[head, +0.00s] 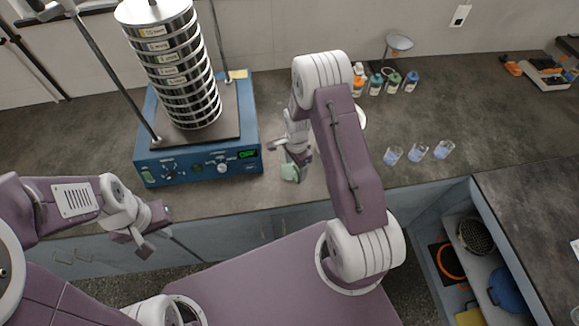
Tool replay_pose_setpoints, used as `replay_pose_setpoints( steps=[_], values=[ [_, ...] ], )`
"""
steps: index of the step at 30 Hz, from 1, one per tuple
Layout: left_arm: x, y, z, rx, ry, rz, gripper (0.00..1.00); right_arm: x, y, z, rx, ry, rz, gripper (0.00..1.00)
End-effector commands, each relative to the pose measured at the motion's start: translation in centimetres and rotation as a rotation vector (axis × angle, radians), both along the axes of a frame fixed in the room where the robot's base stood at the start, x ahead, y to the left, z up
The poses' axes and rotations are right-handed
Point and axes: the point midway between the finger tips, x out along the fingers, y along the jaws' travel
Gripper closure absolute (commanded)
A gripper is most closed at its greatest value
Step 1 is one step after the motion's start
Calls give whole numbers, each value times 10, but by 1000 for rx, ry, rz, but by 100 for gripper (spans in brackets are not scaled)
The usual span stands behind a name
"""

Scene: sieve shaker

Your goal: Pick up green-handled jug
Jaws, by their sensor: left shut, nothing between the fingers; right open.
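My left gripper (148,240) is shut and empty, low in front of the counter's front edge, far from the jug.
The sieve stack (178,70) stands on the blue shaker (200,160), left of my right gripper. Several small bottles (392,82) stand behind my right arm. Three glasses with blue liquid (417,151) stand to the right. The counter between glasses and scale (545,75) is clear.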

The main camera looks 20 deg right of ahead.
Motion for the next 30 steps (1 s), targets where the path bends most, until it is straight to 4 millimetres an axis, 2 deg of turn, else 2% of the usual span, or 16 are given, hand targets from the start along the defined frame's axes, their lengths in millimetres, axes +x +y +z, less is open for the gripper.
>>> replay_pose_setpoints(
  steps=[3,10,14,18,25,26,30],
  values=[
    [0,0,7,0,0,0,100,-1,0,-15,1,3,1,29],
    [0,0,13,0,0,0,100,-2,0,-27,1,3,1,29],
    [0,0,24,0,0,0,100,-7,-1,-49,0,5,1,29],
    [0,0,24,0,0,0,100,-5,-1,-69,0,0,1,29],
    [0,0,24,0,0,0,100,-5,-1,-73,0,-1,2,29],
    [0,0,24,0,0,0,100,-5,-1,-72,0,-1,2,35],
    [0,0,24,0,0,0,100,-5,-1,-72,0,-1,2,74]
  ],
)
